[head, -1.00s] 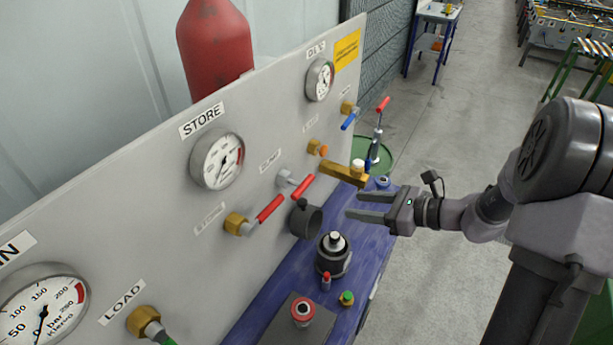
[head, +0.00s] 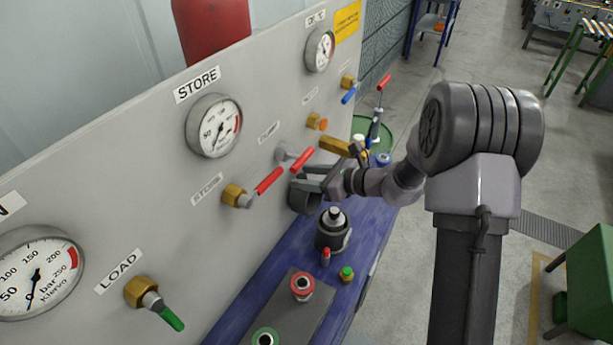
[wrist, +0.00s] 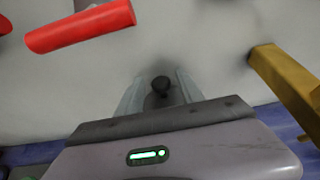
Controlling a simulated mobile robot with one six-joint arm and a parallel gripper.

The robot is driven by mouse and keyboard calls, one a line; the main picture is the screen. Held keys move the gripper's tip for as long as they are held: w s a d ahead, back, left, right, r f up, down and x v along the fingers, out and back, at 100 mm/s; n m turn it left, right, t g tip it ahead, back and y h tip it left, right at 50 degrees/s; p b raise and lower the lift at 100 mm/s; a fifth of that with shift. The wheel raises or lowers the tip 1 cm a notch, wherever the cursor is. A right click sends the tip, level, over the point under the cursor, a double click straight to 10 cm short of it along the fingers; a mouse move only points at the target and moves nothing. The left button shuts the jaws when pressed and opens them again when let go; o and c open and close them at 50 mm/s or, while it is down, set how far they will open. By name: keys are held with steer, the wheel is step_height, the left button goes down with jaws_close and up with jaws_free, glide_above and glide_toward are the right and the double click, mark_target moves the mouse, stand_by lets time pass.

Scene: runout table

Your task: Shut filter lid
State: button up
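Red valve handles (head: 269,180) (wrist: 80,26) stick out just left of and above the fingers. A brass fitting (head: 338,146) (wrist: 285,78) is close on the right. A black unit with a silver top (head: 333,230) stands on the blue bench (head: 262,305) below.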

jaws_close()
stand_by(1.2)
